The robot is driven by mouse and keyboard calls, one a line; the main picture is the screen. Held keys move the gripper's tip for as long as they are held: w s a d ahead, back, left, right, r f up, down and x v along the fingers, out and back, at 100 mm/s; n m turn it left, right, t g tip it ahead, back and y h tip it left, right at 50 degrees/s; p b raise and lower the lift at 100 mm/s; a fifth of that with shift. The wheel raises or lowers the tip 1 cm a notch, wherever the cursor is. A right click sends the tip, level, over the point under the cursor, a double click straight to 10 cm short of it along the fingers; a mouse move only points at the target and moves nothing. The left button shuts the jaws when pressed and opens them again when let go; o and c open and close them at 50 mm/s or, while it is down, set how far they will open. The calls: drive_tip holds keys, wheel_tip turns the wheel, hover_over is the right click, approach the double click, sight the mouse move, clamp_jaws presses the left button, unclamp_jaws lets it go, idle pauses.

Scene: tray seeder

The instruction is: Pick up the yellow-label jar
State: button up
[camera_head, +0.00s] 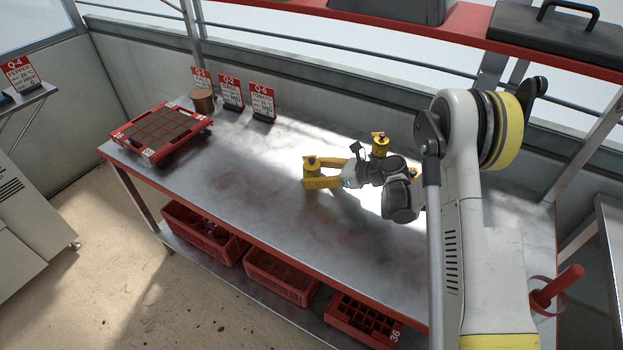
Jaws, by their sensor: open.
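My gripper (322,174) reaches left, low over the steel bench, with its yellow fingers apart. No label can be read on either, so I cannot tell which is the yellow-label jar.
The steel bench (240,195) has a red front edge and free room left of my gripper. A red gridded tray (112,136) and red-and-white signs (262,101) stand on it. Red crates (280,277) sit on the shelf below. A red shelf (455,22) overhangs the back.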

sight(315, 162)
drive_tip(key=shift+w+a+f, duration=0.15)
drive_tip(key=shift+a+f, duration=0.05)
drive_tip(key=shift+a, duration=0.1)
drive_tip(key=shift+r, duration=0.1)
drive_tip(key=c, duration=1.4)
drive_tip(key=shift+o, duration=0.2)
wheel_tip(315, 162, up, 4)
drive_tip(key=shift+r+p, duration=0.1)
drive_tip(key=shift+p, duration=1.15)
drive_tip(key=d+r+p, duration=0.4)
drive_tip(key=d+r, duration=0.2)
drive_tip(key=d, duration=0.5)
drive_tip(key=shift+w+d+r, duration=0.2)
drive_tip(key=shift+d+r, duration=0.2)
